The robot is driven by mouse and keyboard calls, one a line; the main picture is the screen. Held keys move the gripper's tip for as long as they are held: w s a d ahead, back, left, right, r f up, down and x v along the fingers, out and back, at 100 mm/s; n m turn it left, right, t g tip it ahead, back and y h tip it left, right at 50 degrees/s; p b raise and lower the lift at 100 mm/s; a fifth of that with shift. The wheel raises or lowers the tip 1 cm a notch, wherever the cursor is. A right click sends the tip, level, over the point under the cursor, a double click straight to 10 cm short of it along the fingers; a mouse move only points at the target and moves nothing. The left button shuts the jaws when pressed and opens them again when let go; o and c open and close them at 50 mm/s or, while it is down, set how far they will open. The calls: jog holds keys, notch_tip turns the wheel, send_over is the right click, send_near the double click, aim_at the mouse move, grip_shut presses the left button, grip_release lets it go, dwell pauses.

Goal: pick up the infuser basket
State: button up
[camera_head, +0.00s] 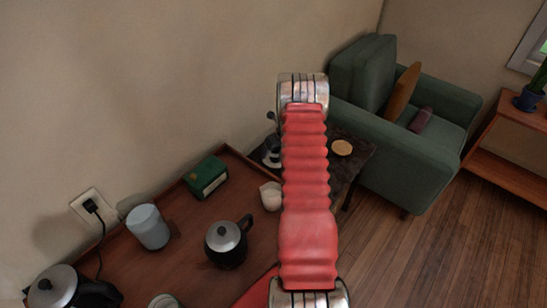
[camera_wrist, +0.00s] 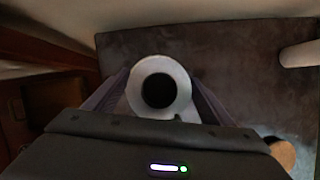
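In the wrist view, a pale round piece with a dark round hollow, which looks like the infuser basket (camera_wrist: 137,75), stands between the two fingers of my gripper (camera_wrist: 160,82). One dark finger is at its left side and one at its right, both very close to it. I cannot tell whether they touch it. A dark grey table top lies below it. In the head view, my red arm hides most of this spot. A metallic and dark shape shows just left of the arm, too unclear to name.
The dark side table (camera_head: 367,150) bears a cork disc (camera_head: 342,148), also in the wrist view (camera_wrist: 282,153). A pale cylinder (camera_wrist: 301,54) stands at right there. The brown table holds a kettle (camera_head: 228,245), a white cup (camera_head: 271,196), a green box (camera_head: 207,178) and a canister (camera_head: 148,227). A green armchair (camera_head: 400,150) stands behind.

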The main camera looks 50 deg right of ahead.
jog(key=c, duration=0.7)
notch_tip(320, 180, up, 10)
dwell(0.5)
dwell(0.4)
jog(key=shift+s, duration=0.15)
